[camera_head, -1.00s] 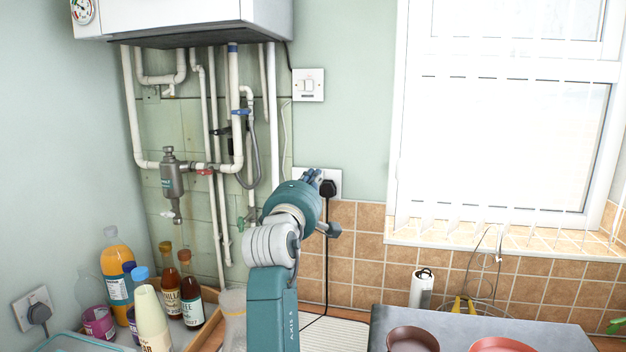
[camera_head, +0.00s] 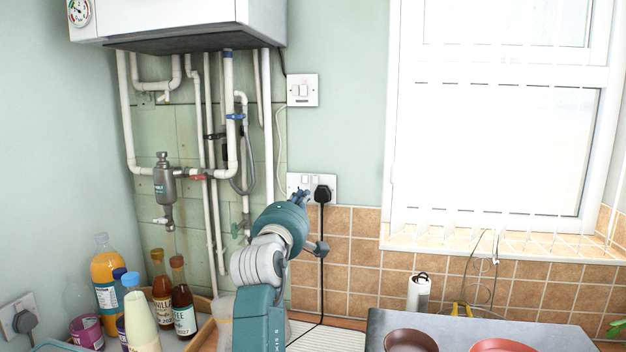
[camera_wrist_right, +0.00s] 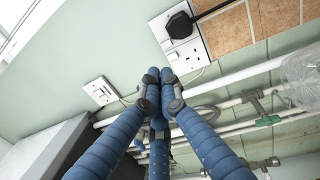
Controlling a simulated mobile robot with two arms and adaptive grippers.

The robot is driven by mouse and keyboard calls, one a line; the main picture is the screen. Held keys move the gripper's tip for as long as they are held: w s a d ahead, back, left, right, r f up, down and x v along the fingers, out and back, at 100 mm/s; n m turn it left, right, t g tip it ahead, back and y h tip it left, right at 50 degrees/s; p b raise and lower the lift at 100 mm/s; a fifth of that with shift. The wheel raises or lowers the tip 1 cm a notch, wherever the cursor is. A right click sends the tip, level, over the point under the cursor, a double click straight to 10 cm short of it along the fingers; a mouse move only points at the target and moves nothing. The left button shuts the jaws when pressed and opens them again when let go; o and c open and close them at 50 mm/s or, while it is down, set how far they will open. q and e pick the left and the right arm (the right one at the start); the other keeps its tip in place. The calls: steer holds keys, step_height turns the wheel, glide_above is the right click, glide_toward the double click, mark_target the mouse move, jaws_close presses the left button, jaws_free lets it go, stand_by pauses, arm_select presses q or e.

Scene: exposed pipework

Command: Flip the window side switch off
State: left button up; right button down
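A white double socket (camera_head: 293,181) is on the wall left of the window. Its two small switches sit side by side; the window-side switch (camera_head: 315,180) is above a black plug (camera_head: 322,195) in the right outlet. I cannot tell the switch positions. My right gripper (camera_head: 301,194) is in front of the socket's lower left, just below the switches. In the right wrist view its blue fingers (camera_wrist_right: 163,76) are drawn together with nothing between them, close to the socket plate (camera_wrist_right: 197,62). Contact cannot be told. My left gripper is not in view.
A fused switch plate (camera_head: 303,90) is higher on the wall. White pipes (camera_head: 267,130) run beside the socket on the left under the boiler (camera_head: 180,20). Bottles (camera_head: 182,300) stand at lower left. A grey board (camera_head: 450,325) with bowls is at lower right.

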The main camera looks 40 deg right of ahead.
steer(key=p, duration=0.4)
glide_toward(316, 180)
steer(key=w+d+r, duration=0.1)
steer(key=d, duration=0.1)
steer(key=w+d+r, duration=0.1)
steer(key=w+d, duration=0.1)
steer(key=shift+w+r, duration=0.15)
steer(key=shift+w, duration=0.15)
steer(key=shift+w+d+p, duration=0.3)
steer(key=shift+w+d, duration=0.15)
steer(key=shift+d, duration=0.15)
